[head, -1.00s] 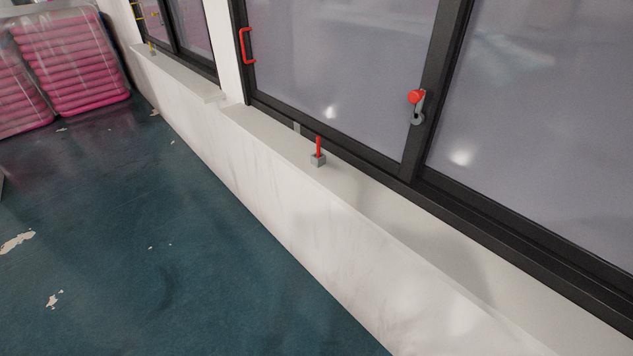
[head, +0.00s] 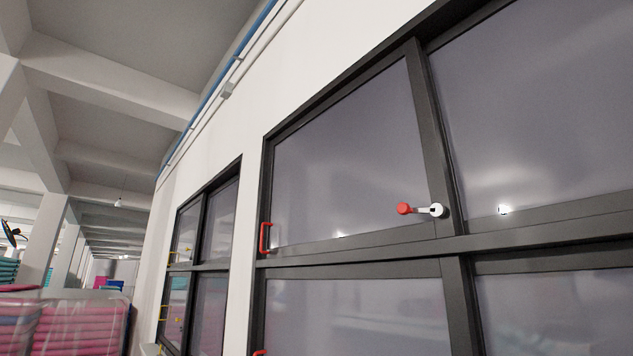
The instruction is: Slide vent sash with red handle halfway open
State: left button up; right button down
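In the head view, an upper vent sash (head: 345,150) with grey glass and a dark frame fills the middle. A red handle (head: 265,238) stands upright on its lower left edge, close to the outer frame. A latch with a red knob (head: 403,208) and a white pivot (head: 437,210) sits at the sash's lower right, by the dark upright; its arm lies roughly level. No gap shows at the sash's left edge. Part of a second red handle (head: 259,352) shows on the lower sash (head: 350,315) at the bottom edge. Neither gripper is in view.
More dark windows with yellow handles (head: 180,266) continue along the white wall (head: 225,130) at left. A blue pipe (head: 240,65) runs along the wall high up. The floor is out of view.

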aim_at(338, 177)
jog(key=i+j+z, duration=0.15)
jog(key=i+j, duration=0.15)
jog(key=i+j+z, duration=0.15)
jog(key=j, duration=0.35)
jog(key=i+j+z, duration=0.15)
jog(key=i+j, duration=0.2)
jog(key=j, duration=0.1)
